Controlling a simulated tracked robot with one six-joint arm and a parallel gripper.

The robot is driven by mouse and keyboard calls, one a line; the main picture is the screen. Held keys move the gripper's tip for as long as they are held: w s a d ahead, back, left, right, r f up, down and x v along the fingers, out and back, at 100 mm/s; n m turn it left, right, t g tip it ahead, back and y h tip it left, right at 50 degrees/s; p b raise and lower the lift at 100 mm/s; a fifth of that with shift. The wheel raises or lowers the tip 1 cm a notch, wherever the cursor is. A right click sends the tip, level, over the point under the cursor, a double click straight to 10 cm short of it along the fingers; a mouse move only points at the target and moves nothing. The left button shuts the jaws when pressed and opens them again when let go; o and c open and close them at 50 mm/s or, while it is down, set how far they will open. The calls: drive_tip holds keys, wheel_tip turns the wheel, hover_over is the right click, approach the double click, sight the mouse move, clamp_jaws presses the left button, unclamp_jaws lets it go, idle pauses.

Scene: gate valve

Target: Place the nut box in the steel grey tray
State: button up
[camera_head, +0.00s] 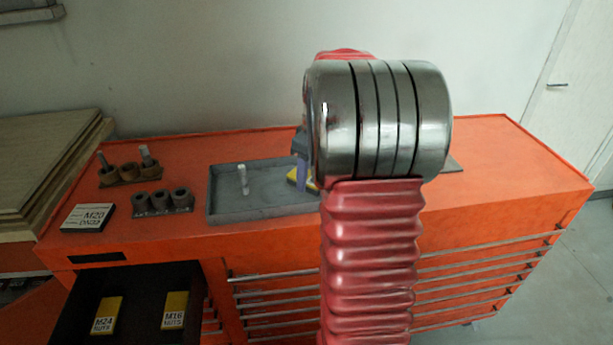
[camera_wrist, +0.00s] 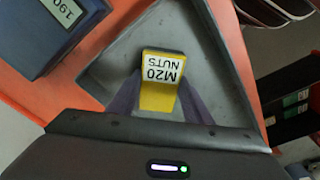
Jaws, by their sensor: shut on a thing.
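The nut box (camera_wrist: 160,85), yellow with a white label reading M20 NUTS, is held between the two fingers of my gripper (camera_wrist: 160,103) in the wrist view. The steel grey tray (camera_wrist: 222,62) lies beneath and around it in that view. In the head view the tray (camera_head: 225,212) sits on the orange bench top, with a small pale upright piece (camera_head: 243,180) in it. The nut box (camera_head: 293,176) shows as a yellow patch over the tray's right part, mostly hidden by my arm. I cannot tell whether it touches the tray floor.
An open drawer holds yellow M24 (camera_head: 106,315) and M16 (camera_head: 174,310) nut boxes. Left of the tray are dark sockets (camera_head: 162,202), a rack with bolts (camera_head: 127,171) and an M20 plate (camera_head: 87,218). A blue-grey box (camera_wrist: 45,30) lies beside the tray in the wrist view.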

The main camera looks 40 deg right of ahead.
drive_tip(key=o, duration=1.4)
drive_tip(key=shift+o, duration=0.2)
wheel_tip(320, 180, up, 12)
drive_tip(key=s, duration=0.1)
drive_tip(key=shift+s+d, duration=0.15)
drive_tip(key=shift+s, duration=0.1)
